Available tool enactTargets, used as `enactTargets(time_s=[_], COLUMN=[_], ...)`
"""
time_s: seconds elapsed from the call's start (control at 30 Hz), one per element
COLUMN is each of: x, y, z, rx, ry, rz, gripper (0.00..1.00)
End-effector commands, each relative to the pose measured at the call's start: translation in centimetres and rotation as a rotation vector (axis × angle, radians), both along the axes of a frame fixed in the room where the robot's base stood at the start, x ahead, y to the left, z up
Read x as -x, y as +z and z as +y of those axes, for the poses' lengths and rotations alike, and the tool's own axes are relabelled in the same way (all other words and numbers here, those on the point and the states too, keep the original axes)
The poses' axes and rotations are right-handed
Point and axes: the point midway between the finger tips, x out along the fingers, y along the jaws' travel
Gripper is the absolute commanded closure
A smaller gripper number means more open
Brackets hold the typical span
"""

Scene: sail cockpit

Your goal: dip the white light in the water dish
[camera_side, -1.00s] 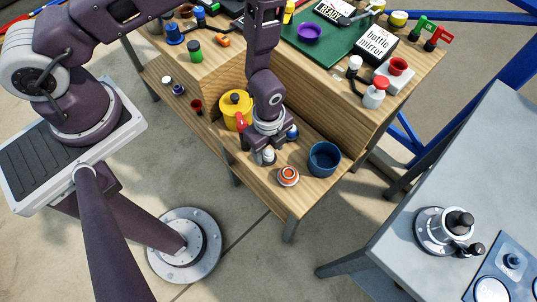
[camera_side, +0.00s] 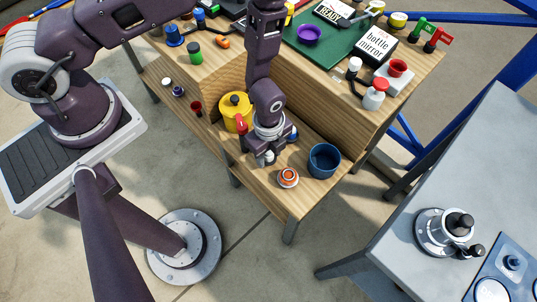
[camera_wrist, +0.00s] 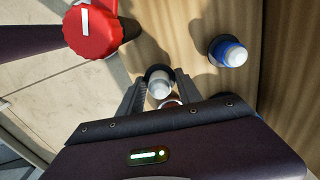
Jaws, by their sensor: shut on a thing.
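The white light (camera_wrist: 158,86), a small white-domed piece with a dark base, is between the fingers of my gripper (camera_wrist: 158,92) in the wrist view. In the side view my gripper (camera_side: 266,159) is low over the lower wooden shelf, shut on the white light (camera_side: 268,156), which is mostly hidden by the fingers. I cannot tell whether its base touches the shelf. The water dish, a dark blue round bowl (camera_side: 324,173), stands on the shelf to the right of my gripper, apart from it.
A blue light with a white top (camera_wrist: 228,51) stands close by my gripper. A red knob (camera_wrist: 91,31) and a yellow pot (camera_side: 234,108) are to its left. An orange-and-white round piece (camera_side: 288,177) lies before the dish. The wooden step rises behind.

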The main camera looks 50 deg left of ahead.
Motion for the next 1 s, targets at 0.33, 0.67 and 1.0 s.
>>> enactTargets(time_s=[0.33, 0.67, 1.0], x=[-0.1, -0.2, -0.1], y=[7.9, 20.6, 30.1], z=[-0.1, -0.1, 0.0], rx=[0.002, 0.006, 0.003], ry=[-0.001, -0.001, 0.001], rz=[-0.004, -0.012, -0.006], gripper=[0.99, 0.99, 0.99])
